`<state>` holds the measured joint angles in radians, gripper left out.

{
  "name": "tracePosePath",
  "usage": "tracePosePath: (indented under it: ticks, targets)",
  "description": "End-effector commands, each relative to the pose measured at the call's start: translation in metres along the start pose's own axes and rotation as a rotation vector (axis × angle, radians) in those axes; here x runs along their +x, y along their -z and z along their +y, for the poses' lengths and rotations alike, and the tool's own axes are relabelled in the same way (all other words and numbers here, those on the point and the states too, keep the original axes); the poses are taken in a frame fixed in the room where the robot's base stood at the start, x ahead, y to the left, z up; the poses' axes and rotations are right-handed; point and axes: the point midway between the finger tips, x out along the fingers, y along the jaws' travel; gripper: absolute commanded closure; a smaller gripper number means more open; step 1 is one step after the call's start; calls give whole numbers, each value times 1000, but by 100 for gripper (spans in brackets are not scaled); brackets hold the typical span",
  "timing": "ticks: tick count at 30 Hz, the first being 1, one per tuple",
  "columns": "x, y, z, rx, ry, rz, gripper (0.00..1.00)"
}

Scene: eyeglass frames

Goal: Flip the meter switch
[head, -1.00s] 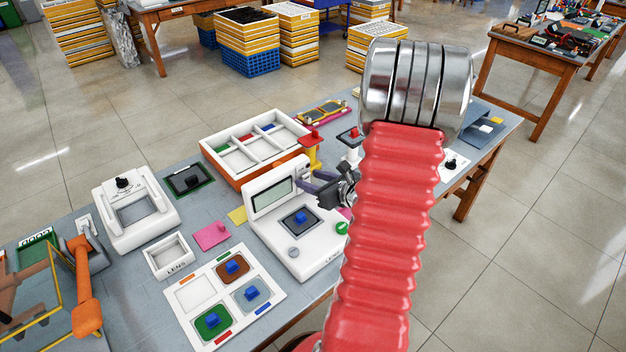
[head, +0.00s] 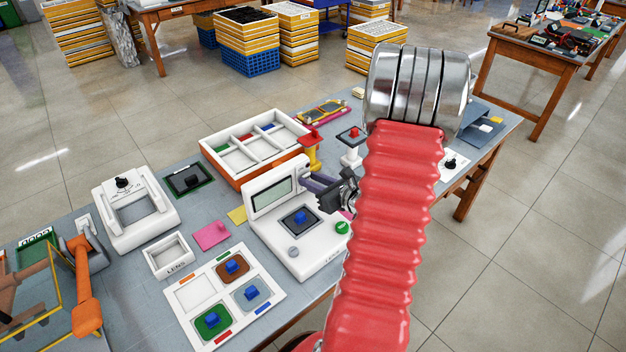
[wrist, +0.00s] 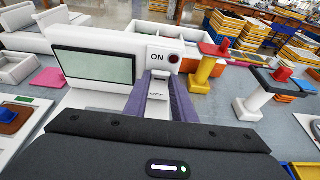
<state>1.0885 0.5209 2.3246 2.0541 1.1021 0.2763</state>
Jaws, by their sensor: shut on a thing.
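The white meter (head: 285,235) stands on the table, with a grey-green screen (head: 271,196) and a dark pad with a blue knob (head: 300,217) on its base. In the wrist view the screen (wrist: 95,68) is at left; beside it a white switch panel (wrist: 163,57) reads ON and carries a dark red round lamp. My gripper (head: 309,180) reaches the meter's upper right side. In the wrist view, its purple fingers (wrist: 158,92) are shut on the meter switch (wrist: 159,85), below the ON label. The fingers hide part of the switch, so its exact position is unclear.
A divided tray (head: 255,142) stands behind the meter. A yellow stand with a red top (head: 312,150) and a white stand (head: 351,150) are close to my gripper. A white board with coloured plates (head: 225,295) lies in front at left.

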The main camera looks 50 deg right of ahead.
Motion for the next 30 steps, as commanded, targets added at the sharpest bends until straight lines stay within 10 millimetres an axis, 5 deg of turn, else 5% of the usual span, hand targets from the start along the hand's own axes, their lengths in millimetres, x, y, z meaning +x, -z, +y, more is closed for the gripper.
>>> tracePosePath:
  ticks: [22, 23, 30]
  targets:
    - [-1, 6, 0, -1, 1, -159, 99]
    - [-1, 6, 0, -1, 1, -158, 75]
    - [-1, 6, 0, 0, 2, -158, 58]
